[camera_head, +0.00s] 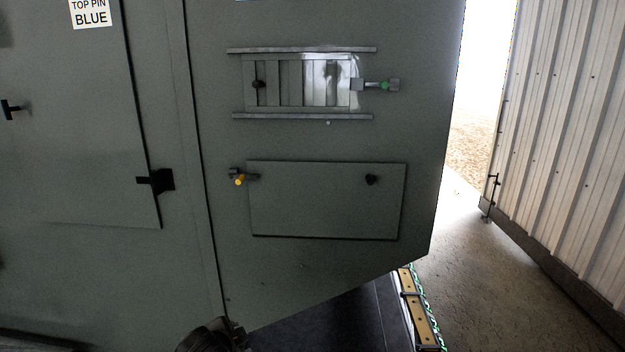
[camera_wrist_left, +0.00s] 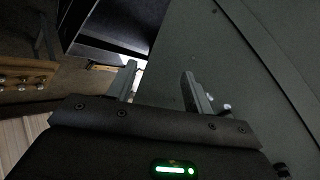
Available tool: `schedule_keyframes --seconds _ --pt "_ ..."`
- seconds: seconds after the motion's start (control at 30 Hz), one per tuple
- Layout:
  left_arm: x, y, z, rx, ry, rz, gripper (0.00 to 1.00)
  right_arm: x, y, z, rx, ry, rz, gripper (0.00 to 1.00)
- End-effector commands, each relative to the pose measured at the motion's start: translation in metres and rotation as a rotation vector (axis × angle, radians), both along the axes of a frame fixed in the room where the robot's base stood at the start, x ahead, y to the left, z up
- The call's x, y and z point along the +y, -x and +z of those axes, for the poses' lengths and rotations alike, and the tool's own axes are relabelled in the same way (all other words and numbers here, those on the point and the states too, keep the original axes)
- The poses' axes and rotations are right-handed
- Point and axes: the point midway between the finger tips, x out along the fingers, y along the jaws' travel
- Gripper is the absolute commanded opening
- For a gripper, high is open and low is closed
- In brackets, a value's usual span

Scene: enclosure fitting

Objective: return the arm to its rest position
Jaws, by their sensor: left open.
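My left gripper (camera_wrist_left: 160,88) is open in the left wrist view, with its two grey fingers apart and nothing between them. The grey-green enclosure panel (camera_wrist_left: 228,75) lies beyond and to the right of the fingers. In the head view a dark part of an arm, likely my left one, shows at the bottom edge in front of the panel (camera_head: 310,140). The fingertips cannot be made out there. My right gripper is in neither view.
The panel carries a slatted vent (camera_head: 300,82) with a green-marked latch (camera_head: 384,85), and a lower hatch (camera_head: 325,200) with a yellow-tipped latch (camera_head: 238,181). A door (camera_head: 80,130) is at left. Open floor (camera_head: 490,290) lies at right before a corrugated wall (camera_head: 560,150).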

Motion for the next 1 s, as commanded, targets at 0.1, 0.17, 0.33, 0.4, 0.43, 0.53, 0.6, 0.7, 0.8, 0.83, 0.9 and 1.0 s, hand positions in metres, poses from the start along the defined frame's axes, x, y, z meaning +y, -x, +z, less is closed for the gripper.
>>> schedule_keyframes --seconds 0.1,0.17,0.33,0.4,0.43,0.53,0.6,0.7,0.8,0.83,0.9,1.0 --pt "0.019 0.082 -0.058 0.134 0.122 0.161 0.51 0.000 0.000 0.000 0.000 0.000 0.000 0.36" --pt "0.028 0.121 -0.078 0.193 0.176 0.243 0.51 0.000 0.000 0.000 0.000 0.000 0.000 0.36" --pt "0.047 0.206 -0.107 0.315 0.274 0.424 0.51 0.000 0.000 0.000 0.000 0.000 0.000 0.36" --pt "0.052 0.232 -0.113 0.350 0.299 0.478 0.51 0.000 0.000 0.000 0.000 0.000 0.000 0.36" --pt "0.054 0.242 -0.115 0.364 0.308 0.500 0.51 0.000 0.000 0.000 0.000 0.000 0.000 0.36" --pt "0.061 0.273 -0.118 0.406 0.335 0.567 0.51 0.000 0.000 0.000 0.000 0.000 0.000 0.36" --pt "0.065 0.293 -0.120 0.432 0.349 0.609 0.51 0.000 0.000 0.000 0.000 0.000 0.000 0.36" --pt "0.070 0.319 -0.120 0.466 0.369 0.668 0.51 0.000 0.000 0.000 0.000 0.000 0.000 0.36" --pt "0.075 0.344 -0.120 0.497 0.386 0.724 0.51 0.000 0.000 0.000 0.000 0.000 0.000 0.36" --pt "0.077 0.351 -0.119 0.507 0.389 0.740 0.51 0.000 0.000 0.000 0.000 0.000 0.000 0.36" --pt "0.077 0.350 -0.133 0.516 0.390 0.754 0.51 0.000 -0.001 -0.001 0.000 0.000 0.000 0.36" --pt "0.076 0.344 -0.157 0.524 0.383 0.751 0.51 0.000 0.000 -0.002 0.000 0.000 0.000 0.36"
